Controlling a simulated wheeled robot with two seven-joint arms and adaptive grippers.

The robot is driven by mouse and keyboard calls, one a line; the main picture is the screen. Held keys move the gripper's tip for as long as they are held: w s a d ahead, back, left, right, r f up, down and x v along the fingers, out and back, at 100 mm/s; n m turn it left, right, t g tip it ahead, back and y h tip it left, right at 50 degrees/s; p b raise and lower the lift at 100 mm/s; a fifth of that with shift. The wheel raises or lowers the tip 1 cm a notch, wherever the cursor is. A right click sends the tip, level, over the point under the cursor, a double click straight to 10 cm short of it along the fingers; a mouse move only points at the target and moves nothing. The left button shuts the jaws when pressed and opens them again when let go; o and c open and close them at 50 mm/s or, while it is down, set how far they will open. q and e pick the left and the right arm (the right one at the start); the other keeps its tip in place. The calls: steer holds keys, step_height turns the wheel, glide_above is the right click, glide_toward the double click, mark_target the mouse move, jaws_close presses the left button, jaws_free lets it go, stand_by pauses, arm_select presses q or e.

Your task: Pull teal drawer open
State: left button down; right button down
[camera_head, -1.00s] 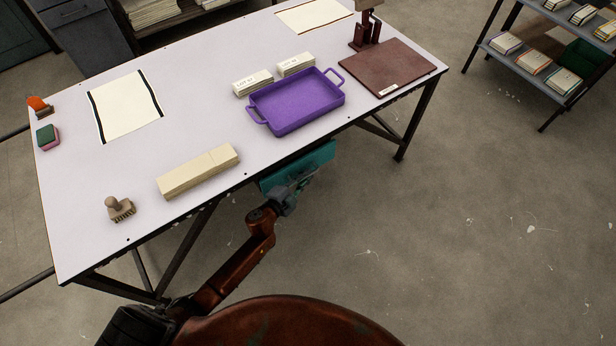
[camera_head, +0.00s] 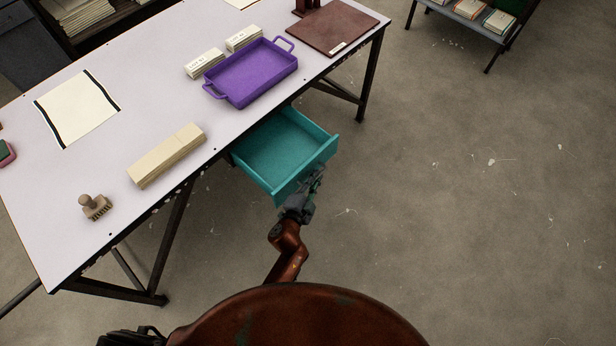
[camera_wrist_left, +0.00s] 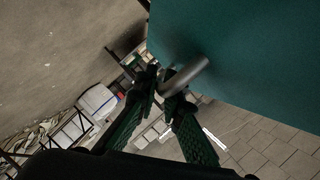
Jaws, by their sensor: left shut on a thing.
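The teal drawer (camera_head: 278,152) is pulled out from under the white table's front edge, and its inside looks empty. My left gripper (camera_head: 312,188) is at the outer face of the drawer front. In the left wrist view its two dark fingers (camera_wrist_left: 163,93) are shut on the handle. My right gripper is not in view.
Floor (camera_head: 450,200) right of the drawer is clear.

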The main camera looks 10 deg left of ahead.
arm_select(q)
steer(key=shift+s, duration=0.1)
steer(key=c, duration=2.3)
jaws_free()
steer(key=shift+d, duration=0.1)
steer(key=v, duration=1.2)
steer(key=shift+r, duration=0.1)
